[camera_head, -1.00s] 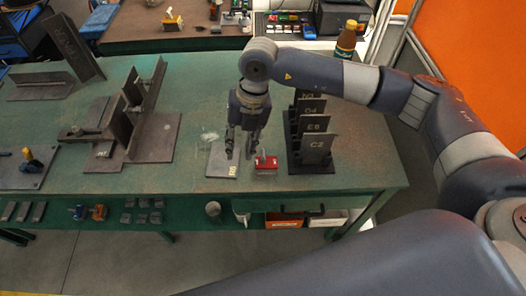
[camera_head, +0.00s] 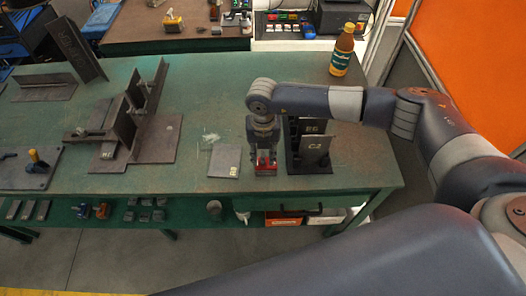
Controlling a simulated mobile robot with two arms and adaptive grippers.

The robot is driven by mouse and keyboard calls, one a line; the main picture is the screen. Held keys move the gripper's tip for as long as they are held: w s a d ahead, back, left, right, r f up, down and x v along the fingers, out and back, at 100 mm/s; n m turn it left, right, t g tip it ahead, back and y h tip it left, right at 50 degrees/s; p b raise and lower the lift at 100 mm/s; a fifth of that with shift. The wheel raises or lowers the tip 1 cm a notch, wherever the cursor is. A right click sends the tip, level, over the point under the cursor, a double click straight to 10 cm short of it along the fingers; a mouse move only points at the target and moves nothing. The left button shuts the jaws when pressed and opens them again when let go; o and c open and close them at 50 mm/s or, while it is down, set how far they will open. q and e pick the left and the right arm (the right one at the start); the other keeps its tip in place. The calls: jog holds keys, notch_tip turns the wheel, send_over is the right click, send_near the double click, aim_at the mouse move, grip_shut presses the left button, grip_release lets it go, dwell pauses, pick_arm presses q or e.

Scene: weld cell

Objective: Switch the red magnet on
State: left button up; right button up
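The red magnet (camera_head: 264,169) stands near the front edge of the green table (camera_head: 215,108), mostly covered by my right gripper. My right gripper (camera_head: 264,158) points down over it from behind, and red shows between and below the fingers. Whether the fingers press on the magnet or its switch is too small to tell. The switch itself is hidden. My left gripper is not in view.
A dark rack of marked plates (camera_head: 315,153) stands close to the right of the gripper. A flat grey plate (camera_head: 224,161) lies to the left. Welded steel pieces (camera_head: 150,128) stand farther left. A brown bottle (camera_head: 343,50) is at the back right.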

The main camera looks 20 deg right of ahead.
jog(key=shift+f, duration=0.15)
grip_shut()
